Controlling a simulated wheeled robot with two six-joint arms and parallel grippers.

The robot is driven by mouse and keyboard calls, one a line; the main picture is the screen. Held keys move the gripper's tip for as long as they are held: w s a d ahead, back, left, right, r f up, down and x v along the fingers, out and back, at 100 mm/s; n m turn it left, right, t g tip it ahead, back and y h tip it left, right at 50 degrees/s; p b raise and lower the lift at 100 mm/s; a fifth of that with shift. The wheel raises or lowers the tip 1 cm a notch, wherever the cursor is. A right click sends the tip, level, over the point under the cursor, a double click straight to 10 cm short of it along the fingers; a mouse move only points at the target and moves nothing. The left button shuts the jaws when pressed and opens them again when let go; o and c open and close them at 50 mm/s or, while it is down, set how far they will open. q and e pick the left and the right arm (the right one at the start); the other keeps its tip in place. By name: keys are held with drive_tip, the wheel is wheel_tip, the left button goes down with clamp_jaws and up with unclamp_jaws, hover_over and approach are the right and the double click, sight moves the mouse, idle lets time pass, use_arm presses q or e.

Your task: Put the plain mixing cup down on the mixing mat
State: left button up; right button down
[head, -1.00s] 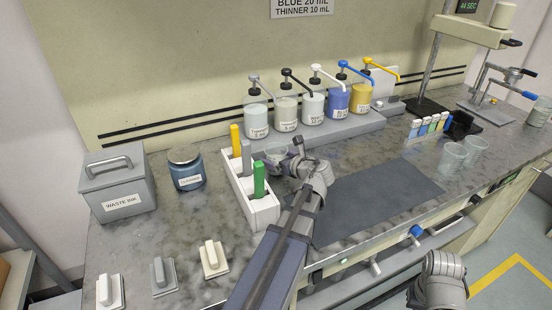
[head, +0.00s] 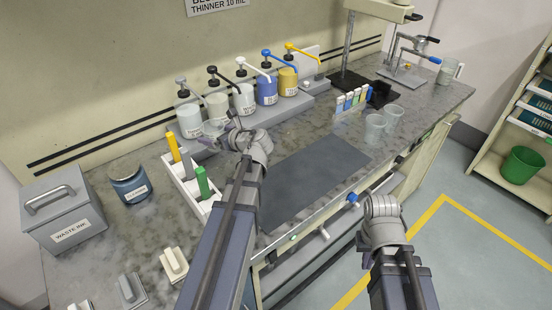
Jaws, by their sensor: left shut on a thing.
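The plain mixing cup (head: 214,127) is a clear cup at the tip of my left gripper (head: 228,132), in front of the pump bottles. The gripper is shut on it and partly hides it. The cup is to the left of the mixing mat's far left corner, not over the mat. The mixing mat (head: 310,178) is a flat dark grey sheet on the bench, with its bare surface showing. My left arm covers its left edge. My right gripper (head: 380,205) is off the bench's front edge, over the floor. Its fingers are not clear.
A white rack (head: 205,208) with coloured-handled tools stands left of my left arm. Pump bottles (head: 267,90) line the back. Two clear cups (head: 375,126) and a row of small colour bottles (head: 352,99) stand beyond the mat. A waste ink box (head: 62,210) is at far left.

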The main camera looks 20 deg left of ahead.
use_arm(q)
drive_tip(key=w+d+m+t+h, duration=0.25)
drive_tip(key=w+d, duration=0.45)
drive_tip(key=d, duration=0.5)
drive_tip(key=w+d+m+t+h, duration=0.25)
drive_tip(key=w+d, duration=0.35)
drive_tip(key=d, duration=0.5)
drive_tip(key=w+d+m+t+h, duration=0.2)
drive_tip(key=w+d+m+t, duration=0.15)
drive_tip(key=w+d, duration=0.6)
drive_tip(key=s+f+b, duration=0.1)
drive_tip(key=f+b, duration=0.2)
drive_tip(key=s+d+f+b, duration=0.1)
drive_tip(key=f+b, duration=0.2)
drive_tip(key=s+d+f+b, duration=0.1)
drive_tip(key=f+b, duration=0.3)
drive_tip(key=shift+d, duration=0.15)
drive_tip(key=shift+r, duration=0.15)
drive_tip(key=o, duration=1.3)
drive_tip(key=shift+c, duration=0.2)
